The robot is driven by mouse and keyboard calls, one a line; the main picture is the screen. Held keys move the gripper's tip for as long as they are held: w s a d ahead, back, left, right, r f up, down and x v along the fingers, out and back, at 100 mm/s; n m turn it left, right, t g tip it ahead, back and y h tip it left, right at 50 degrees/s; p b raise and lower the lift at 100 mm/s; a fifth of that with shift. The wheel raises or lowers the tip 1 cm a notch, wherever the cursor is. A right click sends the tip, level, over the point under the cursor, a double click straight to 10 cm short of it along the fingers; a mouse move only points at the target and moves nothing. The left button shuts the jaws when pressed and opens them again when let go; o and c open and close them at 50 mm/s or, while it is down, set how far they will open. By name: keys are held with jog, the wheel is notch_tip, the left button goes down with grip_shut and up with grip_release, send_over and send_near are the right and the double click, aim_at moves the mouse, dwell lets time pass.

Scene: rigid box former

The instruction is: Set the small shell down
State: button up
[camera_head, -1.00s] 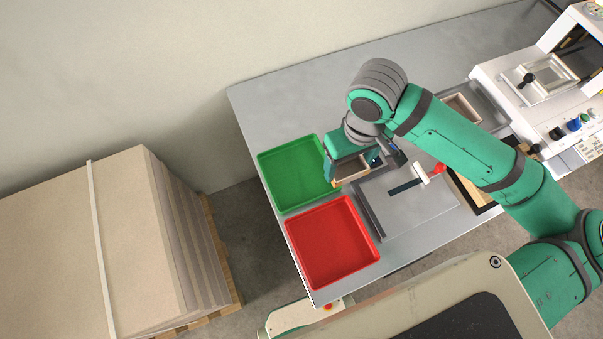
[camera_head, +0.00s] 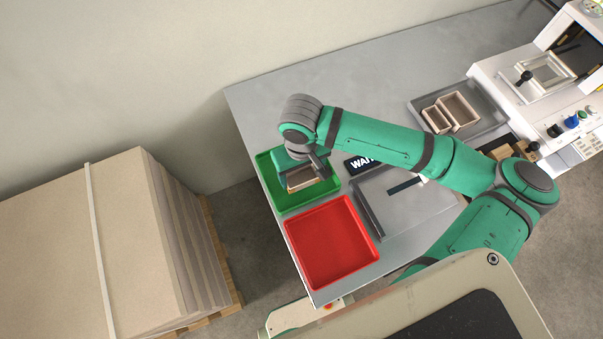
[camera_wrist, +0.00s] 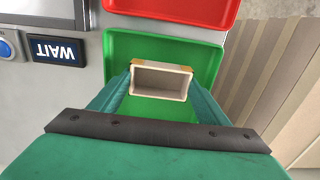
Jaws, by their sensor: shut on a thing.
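The small shell is an open tan box (camera_wrist: 161,82) with a pale rim, held in my gripper (camera_wrist: 160,88). In the wrist view the two green fingers close on its left and right sides. In the head view the shell (camera_head: 303,181) shows below my gripper (camera_head: 305,172), over the green tray (camera_head: 279,203). The green tray also shows around it in the wrist view (camera_wrist: 118,42). Whether the shell touches the tray floor cannot be told. My wrist hides part of the tray in the head view.
The red tray (camera_head: 332,242) adjoins the green one. Two tan shells (camera_head: 458,109) sit in a grey tray (camera_head: 489,124) by the white machine (camera_head: 540,85). A WAIT sign (camera_wrist: 57,50) and a grey plate (camera_head: 405,211) are nearby. Stacked board (camera_head: 80,240) stands left of the table.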

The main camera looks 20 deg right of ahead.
aim_at(301, 180)
jog(key=shift+f, duration=0.55)
jog(key=shift+f, duration=0.1)
jog(key=o, duration=1)
jog(key=shift+o, duration=0.2)
notch_tip(301, 180, up, 12)
